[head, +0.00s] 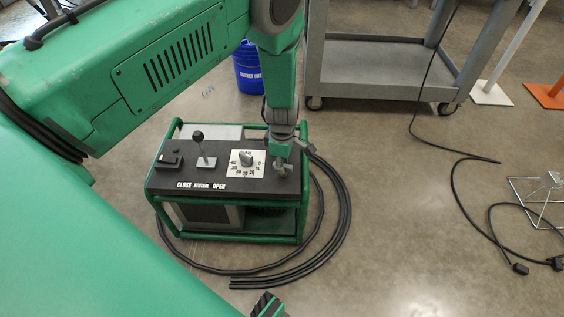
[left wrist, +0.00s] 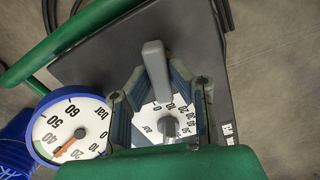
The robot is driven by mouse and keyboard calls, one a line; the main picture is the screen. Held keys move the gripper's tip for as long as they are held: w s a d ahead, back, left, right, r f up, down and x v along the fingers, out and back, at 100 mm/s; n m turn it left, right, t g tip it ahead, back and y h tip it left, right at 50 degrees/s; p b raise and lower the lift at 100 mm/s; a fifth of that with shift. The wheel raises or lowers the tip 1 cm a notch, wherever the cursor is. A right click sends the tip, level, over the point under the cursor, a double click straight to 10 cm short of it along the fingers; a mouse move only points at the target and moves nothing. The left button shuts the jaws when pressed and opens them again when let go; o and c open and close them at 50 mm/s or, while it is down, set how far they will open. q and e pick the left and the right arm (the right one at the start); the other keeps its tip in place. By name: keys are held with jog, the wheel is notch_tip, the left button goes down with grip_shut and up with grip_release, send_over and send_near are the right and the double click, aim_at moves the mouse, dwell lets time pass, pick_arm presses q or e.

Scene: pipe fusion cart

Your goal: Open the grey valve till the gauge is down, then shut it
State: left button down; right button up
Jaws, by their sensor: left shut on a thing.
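The grey valve handle (left wrist: 155,70) stands upright between the two fingers of my left gripper (left wrist: 158,97) in the left wrist view. The fingers are shut on it from both sides. In the head view my left gripper (head: 281,166) reaches down onto the right end of the cart's black panel, and it hides the handle there. The pressure gauge (left wrist: 72,130) has a blue rim and a white face marked in bar. Its red needle points to the lower left, past the 40 mark on the lower side. The gauge is hidden behind my arm in the head view.
The green-framed cart (head: 225,238) carries a CLOSE, NEUTRAL, OPEN lever (head: 199,150) and a white dial with a grey knob (head: 246,160). Black hoses (head: 335,225) curl around it. A blue bucket (head: 247,70) and a grey trolley (head: 375,60) stand behind.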

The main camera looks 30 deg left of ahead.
pick_arm(q)
jog(key=m, duration=0.1)
jog(key=m+p, duration=0.1)
jog(key=m, duration=0.1)
jog(key=shift+w+d+r, duration=0.2)
jog(key=shift+w+r, duration=0.05)
jog(key=m+p, duration=0.1)
jog(key=m, duration=0.2)
jog(key=shift+m, duration=0.3)
jog(key=m+p, duration=0.1)
jog(key=m, duration=0.2)
jog(key=shift+f+m+p, duration=0.1)
jog(key=shift+m+p, duration=0.4)
jog(key=shift+m, duration=1.7)
jog(key=c, duration=1.5)
grip_release()
jog(key=shift+s+d, duration=0.1)
jog(key=shift+s, duration=0.05)
